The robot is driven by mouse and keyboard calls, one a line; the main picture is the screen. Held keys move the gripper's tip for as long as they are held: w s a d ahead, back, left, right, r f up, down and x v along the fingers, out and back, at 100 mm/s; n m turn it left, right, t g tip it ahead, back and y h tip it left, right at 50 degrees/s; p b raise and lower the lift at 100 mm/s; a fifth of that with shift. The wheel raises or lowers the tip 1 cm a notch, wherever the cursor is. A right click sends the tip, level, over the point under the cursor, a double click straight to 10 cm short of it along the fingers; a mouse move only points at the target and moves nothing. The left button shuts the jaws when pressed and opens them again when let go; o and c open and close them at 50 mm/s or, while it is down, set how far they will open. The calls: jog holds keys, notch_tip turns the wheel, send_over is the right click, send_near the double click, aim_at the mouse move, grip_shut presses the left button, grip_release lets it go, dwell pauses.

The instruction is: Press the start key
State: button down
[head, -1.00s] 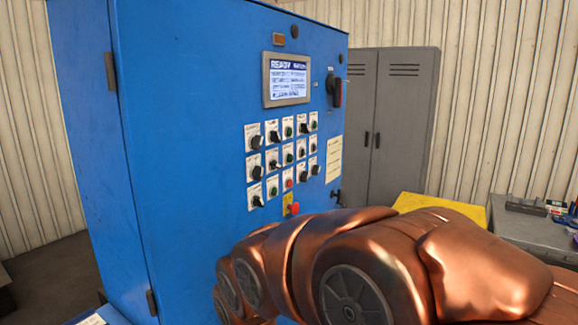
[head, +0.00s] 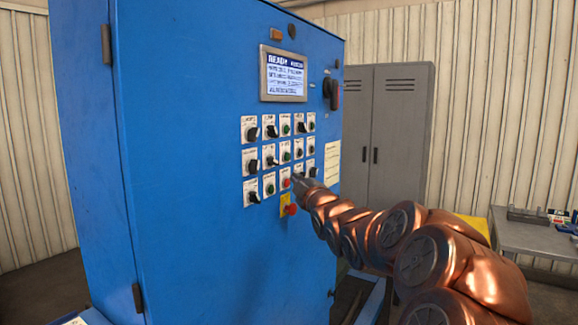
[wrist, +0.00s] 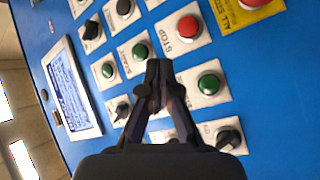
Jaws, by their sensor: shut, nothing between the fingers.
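The blue control cabinet (head: 200,130) carries rows of keys and knobs on white plates. In the wrist view, a green key (wrist: 141,50) has a small plate whose rotated lettering seems to read START. A second green key (wrist: 209,83) lies to the right of my fingers, its lettering hidden by them. A red key (wrist: 187,27) is marked STOP. My gripper (wrist: 158,66) is shut and empty, its tips in front of the panel between these keys. In the head view my gripper (head: 297,180) is at the lower right of the key rows; contact cannot be told.
A red mushroom button (head: 291,209) on a yellow plate sits just below the lowest row. A lit screen (head: 284,75) is above the keys, with a dark rotary handle (head: 332,93) beside it. Grey lockers (head: 388,140) and a grey bench (head: 535,236) stand to the right.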

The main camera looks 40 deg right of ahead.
aim_at(287, 157)
jog(key=s+d+r+n+t+h, duration=0.2)
jog(key=s+d+r+t, duration=0.1)
jog(key=d, duration=0.3)
jog(key=shift+s+d+r+b, duration=0.45)
jog(key=shift+s+r, duration=0.25)
jog(key=shift+s, duration=0.15)
jog(key=w+a+p, duration=0.1)
jog(key=w+a, duration=0.1)
jog(key=w, duration=0.6)
jog(key=shift+w+a, duration=0.25)
jog(key=shift+a, duration=0.1)
jog(key=shift+w+f+b, duration=0.1)
jog(key=shift+w+b, duration=0.05)
jog(key=shift+b, duration=0.2)
dwell(0.5)
